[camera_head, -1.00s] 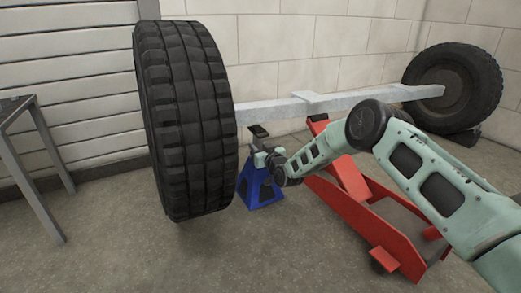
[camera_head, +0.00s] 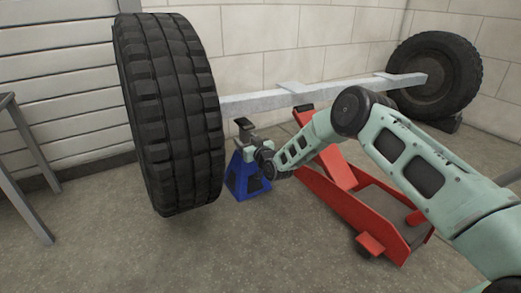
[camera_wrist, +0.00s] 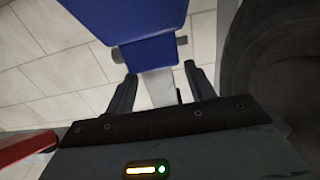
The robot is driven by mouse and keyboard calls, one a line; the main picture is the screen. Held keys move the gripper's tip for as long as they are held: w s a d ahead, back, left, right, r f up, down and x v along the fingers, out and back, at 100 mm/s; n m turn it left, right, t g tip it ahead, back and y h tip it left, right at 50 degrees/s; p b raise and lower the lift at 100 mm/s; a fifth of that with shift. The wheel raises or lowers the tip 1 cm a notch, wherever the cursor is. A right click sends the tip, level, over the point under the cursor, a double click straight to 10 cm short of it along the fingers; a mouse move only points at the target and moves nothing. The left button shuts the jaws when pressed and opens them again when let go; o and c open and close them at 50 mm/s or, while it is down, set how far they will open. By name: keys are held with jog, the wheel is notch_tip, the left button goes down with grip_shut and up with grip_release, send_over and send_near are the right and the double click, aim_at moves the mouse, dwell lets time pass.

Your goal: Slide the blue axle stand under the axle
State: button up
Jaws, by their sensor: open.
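The blue axle stand (camera_head: 238,178) is upright on the floor, just right of the near tyre, with its dark saddle (camera_head: 243,123) at the lower edge of the axle in the picture. I cannot tell whether the saddle is directly under the axle or in front of it. The grey axle (camera_head: 325,94) runs from the near tyre to the far wheel. My gripper (camera_head: 256,147) is at the stand's upper part. In the wrist view, the open fingers of my gripper (camera_wrist: 161,92) are on either side of the stand's grey post (camera_wrist: 158,88), below its blue body (camera_wrist: 145,22).
The near tyre (camera_head: 172,115) stands close to the left of the stand. A red floor jack (camera_head: 345,200) is to the right, reaching under the axle's middle. The far wheel (camera_head: 435,75) is by the back wall. A metal table (camera_head: 22,170) is at the left edge. Floor in front is clear.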

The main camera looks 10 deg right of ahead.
jog(key=p+v, duration=0.9)
jog(key=v, duration=0.7)
jog(key=s+d+r+g+h, duration=0.2)
jog(key=s+d+r+g, duration=0.15)
jog(key=r, duration=0.35)
jog(key=s+d+r+g+h, duration=0.1)
jog(key=s+d+r+g, duration=0.2)
jog(key=r, duration=0.4)
jog(key=s+d+r+m+g+h, duration=0.1)
jog(key=s+d+r+g, duration=0.15)
jog(key=s, duration=0.55)
jog(key=s+d+r+m+g+h, duration=0.1)
jog(key=s+d+r+g, duration=0.2)
jog(key=s, duration=0.6)
jog(key=s+d+r+m+g+h, duration=0.15)
jog(key=s+r, duration=0.25)
jog(key=s, duration=0.4)
jog(key=s+a+r+n+g+y+p, duration=0.1)
jog(key=s+a+r+n+g+p, duration=0.1)
jog(key=s+a+r+n+p, duration=0.55)
jog(key=s+a+r+g+y+p, duration=0.15)
jog(key=s+a+r+p, duration=0.35)
jog(key=a+r+p, duration=0.6)
notch_tip(320, 180, up, 38)
jog(key=h+p, duration=0.1)
jog(key=p, duration=3.5)
jog(key=shift+s+a+f, duration=0.2)
jog(key=shift+s+a, duration=0.05)
jog(key=shift+s, duration=0.2)
